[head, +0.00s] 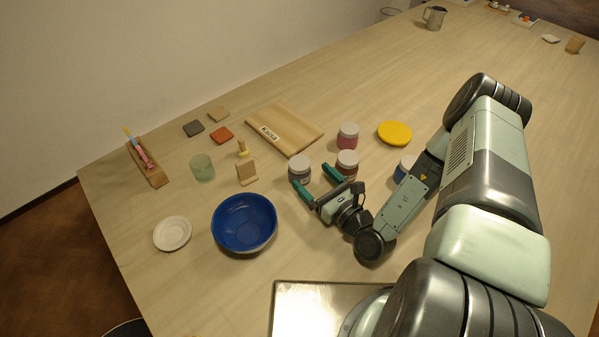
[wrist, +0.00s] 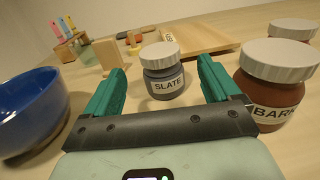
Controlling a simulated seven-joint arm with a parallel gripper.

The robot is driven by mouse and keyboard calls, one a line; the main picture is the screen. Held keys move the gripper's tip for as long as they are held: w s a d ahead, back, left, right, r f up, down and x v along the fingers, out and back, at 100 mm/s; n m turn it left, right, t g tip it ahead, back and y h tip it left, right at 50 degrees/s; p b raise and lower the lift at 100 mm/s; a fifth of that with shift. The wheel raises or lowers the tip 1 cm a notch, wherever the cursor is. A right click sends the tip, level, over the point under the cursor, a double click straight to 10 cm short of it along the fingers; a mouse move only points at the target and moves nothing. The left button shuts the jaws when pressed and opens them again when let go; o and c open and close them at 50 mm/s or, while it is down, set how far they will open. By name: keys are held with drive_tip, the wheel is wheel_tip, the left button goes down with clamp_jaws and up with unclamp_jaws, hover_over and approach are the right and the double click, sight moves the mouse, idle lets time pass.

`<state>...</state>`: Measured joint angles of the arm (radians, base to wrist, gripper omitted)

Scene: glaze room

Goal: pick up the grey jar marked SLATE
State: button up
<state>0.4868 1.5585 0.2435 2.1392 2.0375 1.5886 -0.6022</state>
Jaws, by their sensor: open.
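The grey jar marked SLATE (wrist: 165,78) has a white lid and stands upright on the table. In the wrist view it sits beyond my gripper (wrist: 160,82), centred between the two green fingers, and its label faces me. In the head view the grey jar (head: 299,169) stands just past the tips of my gripper (head: 319,183). My gripper is open and empty. The fingers point at the jar from low down; I cannot tell whether the tips reach its sides.
A brown jar marked BARK (wrist: 274,88) stands close on the right. A blue bowl (head: 244,222) is on the left. A wooden board (head: 285,128) lies behind the jar.

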sight(305, 169)
drive_tip(key=x, duration=0.7)
drive_tip(key=shift+w+a+r, duration=0.15)
drive_tip(key=shift+w+a, duration=0.05)
drive_tip(key=c, duration=1.3)
drive_tip(key=shift+c, duration=0.2)
